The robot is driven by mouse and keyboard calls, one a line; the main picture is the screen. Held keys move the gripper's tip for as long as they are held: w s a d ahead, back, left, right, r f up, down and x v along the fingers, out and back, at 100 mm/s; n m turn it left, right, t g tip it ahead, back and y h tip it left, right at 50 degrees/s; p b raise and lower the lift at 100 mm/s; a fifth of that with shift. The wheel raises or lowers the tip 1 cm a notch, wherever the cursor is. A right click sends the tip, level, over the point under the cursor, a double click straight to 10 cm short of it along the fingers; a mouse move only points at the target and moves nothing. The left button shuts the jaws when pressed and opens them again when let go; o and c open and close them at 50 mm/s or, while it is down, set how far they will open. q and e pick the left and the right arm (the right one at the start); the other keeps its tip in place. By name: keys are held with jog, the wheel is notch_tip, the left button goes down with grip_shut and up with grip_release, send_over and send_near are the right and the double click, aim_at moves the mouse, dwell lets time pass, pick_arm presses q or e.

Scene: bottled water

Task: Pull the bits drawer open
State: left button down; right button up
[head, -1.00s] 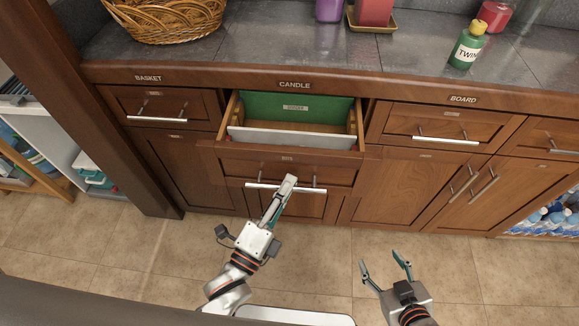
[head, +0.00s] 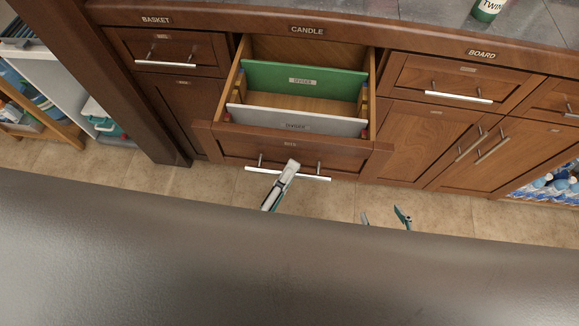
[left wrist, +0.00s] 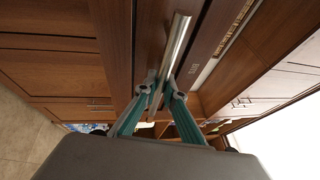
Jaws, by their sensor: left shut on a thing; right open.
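The bits drawer (head: 225,144) is pulled out from the cabinet, its inside visible from above. It holds a green divider (head: 330,82) and a white divider (head: 330,124). Its silver bar handle (head: 318,178) runs across the front. My left gripper (head: 290,167) is shut on this handle near its middle. In the left wrist view the fingers (left wrist: 160,88) close around the bar (left wrist: 177,45), with the drawer front (left wrist: 205,50) just beyond. My right gripper (head: 386,216) is open and empty, apart from the cabinets; its lower part is hidden.
Closed drawers stand at the left (head: 170,50) and right (head: 450,77). A cabinet door (head: 420,140) is shut below the right one. A dark wooden post (head: 115,80) rises left of the cabinets. Tile floor (head: 190,190) lies in front. A large dark grey shape blocks the lower head view.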

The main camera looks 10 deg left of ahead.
jog(key=shift+w+r, duration=0.1)
pick_arm(q)
jog(key=c, duration=2.4)
grip_release()
pick_arm(e)
jog(key=shift+w+r, duration=0.15)
jog(key=shift+w, duration=0.1)
pick_arm(q)
jog(key=shift+s+a, duration=0.1)
jog(key=shift+s, duration=0.1)
jog(key=v, duration=1.1)
jog(key=shift+s+f, duration=0.15)
jog(key=shift+s, duration=0.1)
pick_arm(e)
jog(key=shift+s, duration=0.2)
pick_arm(q)
jog(key=shift+w+a, duration=0.1)
jog(key=shift+a, duration=0.05)
